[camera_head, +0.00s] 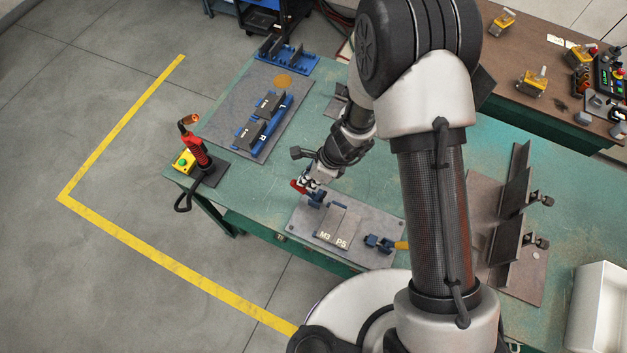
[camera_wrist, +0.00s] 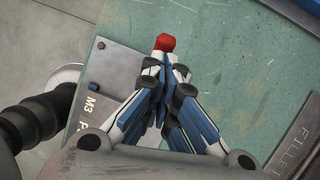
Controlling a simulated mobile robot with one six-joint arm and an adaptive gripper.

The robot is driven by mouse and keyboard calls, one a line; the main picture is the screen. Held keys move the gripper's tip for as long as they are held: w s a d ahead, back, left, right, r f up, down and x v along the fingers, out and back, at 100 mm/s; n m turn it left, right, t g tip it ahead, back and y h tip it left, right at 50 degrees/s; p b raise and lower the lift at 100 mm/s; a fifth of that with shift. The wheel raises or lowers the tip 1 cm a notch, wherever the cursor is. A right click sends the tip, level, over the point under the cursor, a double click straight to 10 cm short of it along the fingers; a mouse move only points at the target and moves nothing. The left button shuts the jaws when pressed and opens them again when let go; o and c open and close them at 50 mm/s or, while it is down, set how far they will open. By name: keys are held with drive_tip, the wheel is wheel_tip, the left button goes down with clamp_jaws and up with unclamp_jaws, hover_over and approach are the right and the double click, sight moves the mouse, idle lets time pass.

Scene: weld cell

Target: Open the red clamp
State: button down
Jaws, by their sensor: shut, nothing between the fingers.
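The red clamp (camera_head: 299,187) is at the upper left corner of a grey fixture plate (camera_head: 377,258) on the green table. Its red handle end (camera_wrist: 165,42) shows just beyond my fingertips in the wrist view. My gripper (camera_head: 314,180) is over the clamp, and in the wrist view (camera_wrist: 163,66) its fingers are shut with nothing between them. The fingertips look close to the red handle; I cannot tell if they touch it. The clamp's body is mostly hidden by my gripper. A steel block marked M3 and P5 (camera_head: 338,226) lies on the plate.
A blue clamp with a yellow handle (camera_head: 380,243) sits at the plate's right. A red torch (camera_head: 196,145) stands at the table's left corner. Upright dark plates (camera_head: 514,195) stand at right. A fixture with blue holders (camera_head: 263,128) lies behind. Green table is clear between the fixtures.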

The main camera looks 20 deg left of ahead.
drive_tip(key=shift+a+f, duration=0.15)
drive_tip(key=shift+a, duration=0.15)
idle(0.5)
